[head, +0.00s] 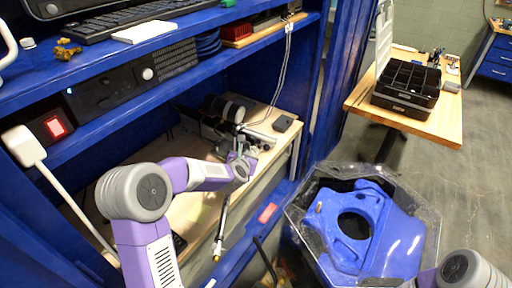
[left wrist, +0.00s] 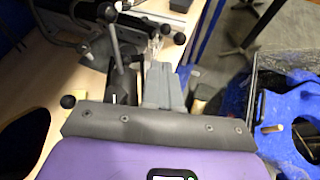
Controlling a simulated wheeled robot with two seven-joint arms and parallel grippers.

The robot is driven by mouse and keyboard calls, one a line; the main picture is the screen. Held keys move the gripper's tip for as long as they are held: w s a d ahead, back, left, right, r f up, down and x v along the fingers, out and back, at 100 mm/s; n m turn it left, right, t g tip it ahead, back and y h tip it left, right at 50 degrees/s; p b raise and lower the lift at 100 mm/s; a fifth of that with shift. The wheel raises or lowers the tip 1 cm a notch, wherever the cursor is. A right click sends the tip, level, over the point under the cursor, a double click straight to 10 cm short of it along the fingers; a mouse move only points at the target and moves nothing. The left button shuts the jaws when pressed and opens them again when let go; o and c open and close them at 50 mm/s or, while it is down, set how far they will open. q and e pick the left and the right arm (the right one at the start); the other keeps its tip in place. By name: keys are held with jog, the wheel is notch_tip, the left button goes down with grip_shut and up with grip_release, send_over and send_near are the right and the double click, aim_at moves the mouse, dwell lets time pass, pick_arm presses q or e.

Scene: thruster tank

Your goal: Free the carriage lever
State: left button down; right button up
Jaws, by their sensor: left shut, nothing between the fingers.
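A small lathe-like machine (head: 226,112) with a dark cylinder and metal parts sits on the wooden bench inside the blue rack. My left gripper (head: 241,156) reaches over the bench to its front side. In the left wrist view the grey fingers (left wrist: 160,72) are together, with nothing between them. A metal lever (left wrist: 113,42) with a black ball knob stands just left of the fingers. Another black knob (left wrist: 179,38) shows just beyond the fingertips. I cannot tell which is the carriage lever, or whether the fingers touch either. My right gripper is out of view.
Blue shelves (head: 150,45) overhang the bench. Thin cables (head: 284,75) hang down near the machine. A dark rod (head: 221,230) hangs at the bench front. A clear-walled tank (head: 418,208) with a blue part (head: 388,215) stands to the right. A wooden table (head: 440,128) carries a black organiser.

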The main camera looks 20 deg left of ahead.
pick_arm(q)
jog(key=shift+s+d+n, duration=0.25)
jog(key=shift+s+n, duration=0.4)
jog(key=shift+n, duration=0.05)
send_near(257, 143)
jog(key=d+f+x, duration=0.1)
jog(key=x, duration=0.4)
jog(key=shift+w+a+r+b, duration=0.1)
jog(key=shift+w+a+b, duration=0.2)
jog(key=shift+w+a, duration=0.3)
jog(key=shift+w, duration=0.1)
